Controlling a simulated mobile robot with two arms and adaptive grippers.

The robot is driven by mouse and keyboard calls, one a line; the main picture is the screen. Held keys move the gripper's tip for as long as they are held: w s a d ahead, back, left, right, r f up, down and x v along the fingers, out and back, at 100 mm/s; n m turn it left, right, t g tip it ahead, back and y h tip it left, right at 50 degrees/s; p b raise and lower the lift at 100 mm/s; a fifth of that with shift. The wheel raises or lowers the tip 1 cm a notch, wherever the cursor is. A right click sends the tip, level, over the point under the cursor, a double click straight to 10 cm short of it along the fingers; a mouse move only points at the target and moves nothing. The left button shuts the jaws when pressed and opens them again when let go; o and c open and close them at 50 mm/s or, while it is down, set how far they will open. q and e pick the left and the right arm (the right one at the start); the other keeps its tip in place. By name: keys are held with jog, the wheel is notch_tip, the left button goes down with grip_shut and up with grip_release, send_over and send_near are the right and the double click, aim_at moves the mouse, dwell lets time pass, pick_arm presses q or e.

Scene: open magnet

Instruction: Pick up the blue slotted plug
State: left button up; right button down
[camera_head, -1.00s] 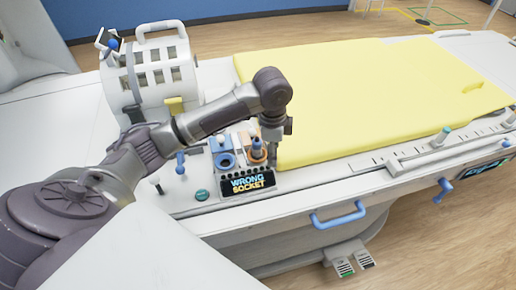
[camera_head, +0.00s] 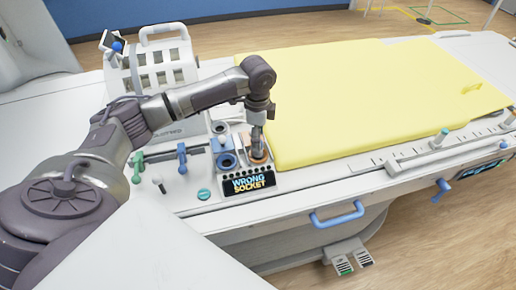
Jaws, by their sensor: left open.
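A socket block stands on the bench with a blue-ringed socket (camera_head: 227,160) on the left and an orange socket (camera_head: 260,161) on the right. The small sign (camera_head: 248,184) in front reads "WRONG SOCKET". My left gripper (camera_head: 257,147) is open and points straight down over the orange socket. Its fingers hide whatever stands in that socket, so I cannot clearly make out the blue slotted plug there. Another small blue part (camera_head: 220,128) shows behind the blue-ringed socket. My right gripper is not in view.
A yellow mattress (camera_head: 370,95) lies right of the block. A white slatted coil (camera_head: 163,65) stands behind my left arm. Green and blue levers (camera_head: 181,158) stand left of the block. A blue handle (camera_head: 337,215) is on the bench front.

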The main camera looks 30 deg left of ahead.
aim_at(257, 155)
pick_arm(q)
jog(key=f, duration=0.2)
jog(key=f+p, duration=0.1)
jog(key=f, duration=0.2)
jog(key=shift+d+p, duration=0.2)
jog(key=shift+p, duration=0.1)
jog(key=shift+r, duration=0.1)
grip_shut()
